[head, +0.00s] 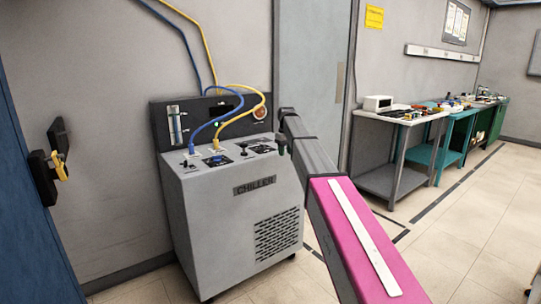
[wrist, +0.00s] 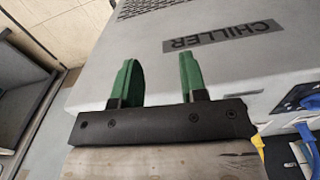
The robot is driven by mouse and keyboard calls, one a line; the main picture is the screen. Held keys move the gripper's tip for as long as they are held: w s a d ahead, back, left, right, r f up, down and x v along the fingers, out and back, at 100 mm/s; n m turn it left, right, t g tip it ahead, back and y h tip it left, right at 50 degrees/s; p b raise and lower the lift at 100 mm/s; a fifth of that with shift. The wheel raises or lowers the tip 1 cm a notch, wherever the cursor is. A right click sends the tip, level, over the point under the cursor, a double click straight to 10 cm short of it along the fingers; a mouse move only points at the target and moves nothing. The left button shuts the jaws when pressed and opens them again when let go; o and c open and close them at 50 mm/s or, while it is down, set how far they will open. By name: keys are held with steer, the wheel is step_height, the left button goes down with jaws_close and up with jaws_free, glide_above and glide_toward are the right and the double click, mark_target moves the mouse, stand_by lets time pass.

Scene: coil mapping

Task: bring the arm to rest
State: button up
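My arm (head: 350,235), with a pink link and a grey forearm, reaches from the lower right toward the chiller in the head view. My gripper (wrist: 160,75) shows in the wrist view with two green fingers set well apart and nothing between them. The grey chiller (head: 240,215) stands in front of the wall. Its label and vent also show behind the fingers in the wrist view. In the head view the gripper (head: 282,145) is small and dark by the chiller's upper right edge; I cannot tell whether it touches.
Blue (head: 198,133) and yellow (head: 240,114) hoses rise from the chiller's top. A blue cabinet (head: 30,200) is at the left. Benches (head: 385,155) with tools line the right wall. Tiled floor (head: 455,240) is free at the right.

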steer(key=s+d+f+m, duration=0.2)
steer(key=s+d+f, duration=0.1)
steer(key=s+f, duration=0.65)
steer(key=s+d+f+m, duration=0.1)
steer(key=s+d+f, duration=0.3)
steer(key=s+f, duration=0.55)
steer(key=s+d+f+m, duration=0.1)
steer(key=s+d+f, duration=0.1)
steer(key=s+f, duration=0.4)
steer(key=s+d+f+m, duration=0.2)
steer(key=s+f, duration=0.5)
steer(key=s, duration=0.8)
steer(key=shift+d, duration=0.4)
